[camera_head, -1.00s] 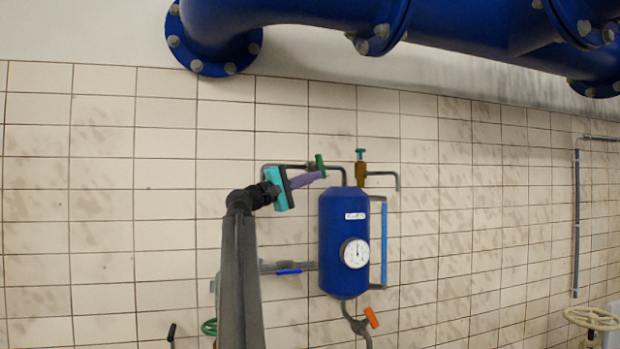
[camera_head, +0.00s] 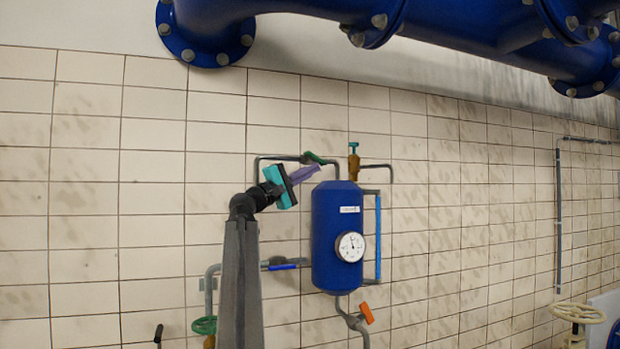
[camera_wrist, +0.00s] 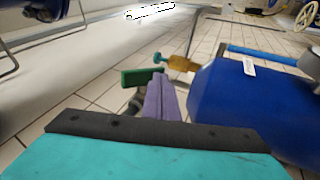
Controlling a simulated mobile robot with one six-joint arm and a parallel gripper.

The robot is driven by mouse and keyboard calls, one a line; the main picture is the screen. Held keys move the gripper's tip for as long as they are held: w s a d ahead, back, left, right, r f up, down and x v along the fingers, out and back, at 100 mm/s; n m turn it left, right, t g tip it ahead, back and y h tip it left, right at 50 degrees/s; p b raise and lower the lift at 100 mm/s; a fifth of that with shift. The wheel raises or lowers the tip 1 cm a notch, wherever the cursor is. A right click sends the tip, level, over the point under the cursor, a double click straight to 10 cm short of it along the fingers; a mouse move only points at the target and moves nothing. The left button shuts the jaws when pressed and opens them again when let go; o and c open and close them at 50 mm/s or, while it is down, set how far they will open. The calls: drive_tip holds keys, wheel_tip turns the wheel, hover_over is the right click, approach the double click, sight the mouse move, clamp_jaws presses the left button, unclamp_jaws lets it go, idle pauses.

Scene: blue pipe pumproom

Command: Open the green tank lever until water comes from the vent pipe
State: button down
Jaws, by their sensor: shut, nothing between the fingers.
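The green lever (camera_head: 314,158) is on the grey pipe at the upper left of the blue tank (camera_head: 325,235). It lies tilted, sloping down to the right. My gripper (camera_head: 318,170) has its purple fingers shut and empty, just below the lever. In the wrist view, the green lever (camera_wrist: 142,77) is just left of the shut fingertips (camera_wrist: 157,78); whether they touch I cannot tell. The outlet pipe (camera_head: 390,174) to the right of the brass valve bends downward. No water shows at its end.
A brass valve with a teal handle (camera_head: 353,160) stands on the tank's top right. A gauge (camera_head: 350,246) is on the tank front. An orange lever (camera_head: 367,313) and a blue lever (camera_head: 284,267) are lower. Large blue pipes (camera_head: 450,25) run overhead. The tiled wall is close behind.

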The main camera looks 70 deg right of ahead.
drive_tip(key=shift+s+d, duration=0.2)
drive_tip(key=shift+s, duration=0.1)
drive_tip(key=shift+f, duration=0.2)
drive_tip(key=w+a+f+b, duration=0.1)
drive_tip(key=a+f+b, duration=0.1)
drive_tip(key=f, duration=0.4)
drive_tip(key=w+a+f+b, duration=0.2)
drive_tip(key=a+f+b, duration=0.1)
drive_tip(key=f, duration=0.3)
drive_tip(key=shift+w+f, duration=0.15)
drive_tip(key=shift+w, duration=0.1)
